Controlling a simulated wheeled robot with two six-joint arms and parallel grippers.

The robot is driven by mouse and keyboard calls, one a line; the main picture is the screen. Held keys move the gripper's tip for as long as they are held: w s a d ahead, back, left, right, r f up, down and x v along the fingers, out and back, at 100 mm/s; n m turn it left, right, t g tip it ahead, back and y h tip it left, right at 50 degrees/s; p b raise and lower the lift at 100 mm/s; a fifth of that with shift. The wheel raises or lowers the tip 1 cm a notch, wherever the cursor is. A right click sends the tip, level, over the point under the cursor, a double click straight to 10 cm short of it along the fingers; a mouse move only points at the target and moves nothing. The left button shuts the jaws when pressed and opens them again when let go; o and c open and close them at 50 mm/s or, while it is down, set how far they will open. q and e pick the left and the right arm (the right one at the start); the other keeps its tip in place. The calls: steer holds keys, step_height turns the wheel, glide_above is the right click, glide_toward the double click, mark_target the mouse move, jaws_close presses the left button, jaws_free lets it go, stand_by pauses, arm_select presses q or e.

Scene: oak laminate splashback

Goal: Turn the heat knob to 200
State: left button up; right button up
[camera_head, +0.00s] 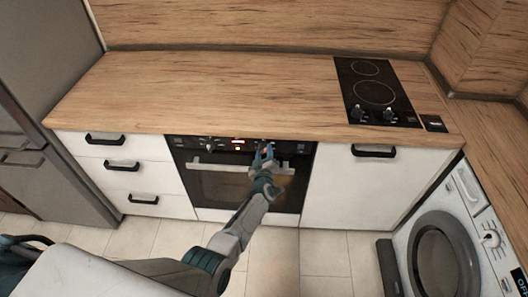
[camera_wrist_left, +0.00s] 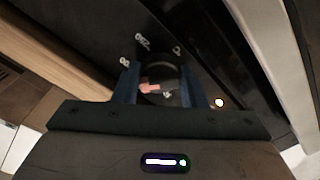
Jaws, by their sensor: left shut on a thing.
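The oven (camera_head: 230,185) sits under the counter, with a black control panel (camera_head: 190,143) along its top. My left gripper (camera_head: 264,150) is at the right part of this panel, and its fingers hide most of the knob there in the head view. In the left wrist view the two blue fingers (camera_wrist_left: 167,88) are shut on the dark round heat knob (camera_wrist_left: 160,72), one on each side. A pinkish mark shows on the knob's face. White dial markings (camera_wrist_left: 142,41) lie around it; one looks like 250, the others are hard to read. My right gripper is not in view.
Another knob (camera_head: 210,146) and a red-lit display (camera_head: 238,142) are left of my gripper on the panel. The oven handle (camera_head: 212,165) runs just below. A cooktop (camera_head: 375,92) with its own knobs is at the right of the clear worktop (camera_head: 200,90).

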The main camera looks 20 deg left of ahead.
arm_select(q)
steer(key=shift+m, duration=1.4)
steer(key=o, duration=1)
steer(key=v, duration=1)
steer(key=shift+s+d, duration=0.2)
steer(key=shift+s, duration=0.15)
steer(key=shift+f, duration=0.1)
